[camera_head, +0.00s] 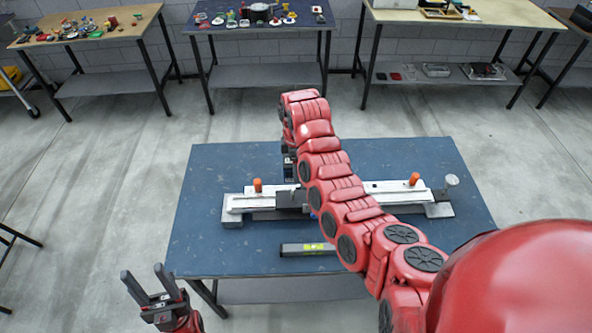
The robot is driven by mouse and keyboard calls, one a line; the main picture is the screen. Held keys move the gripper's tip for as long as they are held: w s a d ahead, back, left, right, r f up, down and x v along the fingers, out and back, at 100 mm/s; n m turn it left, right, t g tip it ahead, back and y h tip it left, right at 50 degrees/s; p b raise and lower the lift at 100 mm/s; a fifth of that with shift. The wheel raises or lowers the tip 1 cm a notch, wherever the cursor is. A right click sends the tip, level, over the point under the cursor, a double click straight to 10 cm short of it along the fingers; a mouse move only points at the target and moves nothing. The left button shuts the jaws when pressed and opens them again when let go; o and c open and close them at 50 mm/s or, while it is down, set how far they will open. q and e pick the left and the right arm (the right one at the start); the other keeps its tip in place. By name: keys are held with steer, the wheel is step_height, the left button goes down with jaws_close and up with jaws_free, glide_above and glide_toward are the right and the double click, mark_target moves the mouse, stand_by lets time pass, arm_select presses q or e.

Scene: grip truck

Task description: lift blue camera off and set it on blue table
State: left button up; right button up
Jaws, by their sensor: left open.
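The blue table (215,185) stands in the middle, its top mostly bare. A silver slider rail (245,203) lies across it, with an orange knob near each end. A dark block sits on the rail near its middle. A small blue patch shows at the edge of my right arm there; I cannot tell if it is the blue camera, as the arm hides much of that spot. My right gripper (288,163) is a dark shape pointing down over the rail, mostly hidden by its wrist; its jaws are unclear. My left gripper (142,271) is open and empty, off the table's front left corner.
A dark bar with a yellow-green label (307,249) lies at the table's front edge. The table's left part is clear. Behind, across open floor, stand a wooden-top table (95,32), a dark blue table with small items (215,22) and a pale workbench (490,12).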

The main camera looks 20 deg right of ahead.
steer(key=shift+w+r+p, duration=0.1)
steer(key=shift+r+p, duration=0.7)
steer(key=shift+r, duration=0.9)
steer(key=shift+r+p, duration=1.4)
steer(key=shift+r, duration=1.3)
